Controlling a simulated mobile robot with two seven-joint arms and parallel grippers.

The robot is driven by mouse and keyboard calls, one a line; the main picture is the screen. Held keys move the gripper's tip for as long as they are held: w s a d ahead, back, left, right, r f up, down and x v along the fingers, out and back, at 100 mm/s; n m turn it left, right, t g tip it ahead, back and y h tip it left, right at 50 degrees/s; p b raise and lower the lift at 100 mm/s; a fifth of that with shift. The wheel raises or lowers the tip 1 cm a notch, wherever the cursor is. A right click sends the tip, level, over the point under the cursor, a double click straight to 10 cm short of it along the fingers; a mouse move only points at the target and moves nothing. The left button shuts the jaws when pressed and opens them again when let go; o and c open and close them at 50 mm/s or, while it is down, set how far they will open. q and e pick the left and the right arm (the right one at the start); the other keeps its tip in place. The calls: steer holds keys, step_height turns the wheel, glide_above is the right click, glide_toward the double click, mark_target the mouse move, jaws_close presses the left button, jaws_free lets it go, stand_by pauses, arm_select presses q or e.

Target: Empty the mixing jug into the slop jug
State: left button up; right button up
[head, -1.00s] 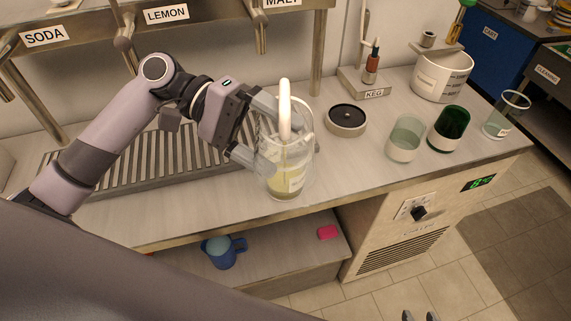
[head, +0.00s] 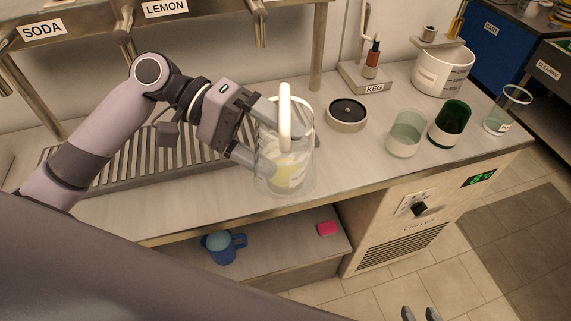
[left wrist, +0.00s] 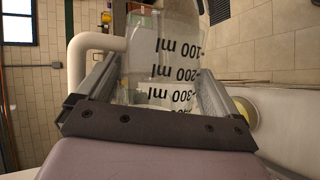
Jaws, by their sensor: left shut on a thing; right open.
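The clear mixing jug (head: 303,165) has a white handle, dark ml marks and yellowish liquid low inside. My left gripper (head: 258,143) is shut on it from the left, one finger on each side of the wall. In the left wrist view the jug (left wrist: 165,60) fills the space between the fingers (left wrist: 150,85), with its handle on the left. Whether its base touches the counter is hard to tell. A wide white jug (head: 430,75) with dark marks stands at the back right; it may be the slop jug. My right gripper (head: 421,314) is open and empty at the bottom edge, mostly out of view.
A round black-topped coaster (head: 346,114) lies right of the mixing jug. A pale glass (head: 405,140), a green glass (head: 449,127) and a clear glass (head: 505,115) stand further right. A drip grate (head: 130,165) lies behind my left arm.

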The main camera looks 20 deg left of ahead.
mark_target(267, 171)
arm_select(q)
steer(key=shift+s+f+m+t, duration=0.15)
steer(key=shift+s+m+t, duration=0.15)
steer(key=shift+w, duration=0.1)
steer(key=shift+d, duration=0.1)
steer(key=shift+s+d+r, duration=0.3)
steer(key=shift+s+r, duration=0.4)
steer(key=shift+s, duration=0.25)
steer(key=shift+s+d+r, duration=0.3)
steer(key=shift+s+r, duration=0.35)
steer(key=shift+s, duration=0.35)
steer(key=shift+s+d+r, duration=0.3)
steer(key=shift+s+r, duration=0.4)
steer(key=shift+s, duration=0.25)
steer(key=shift+a, duration=0.1)
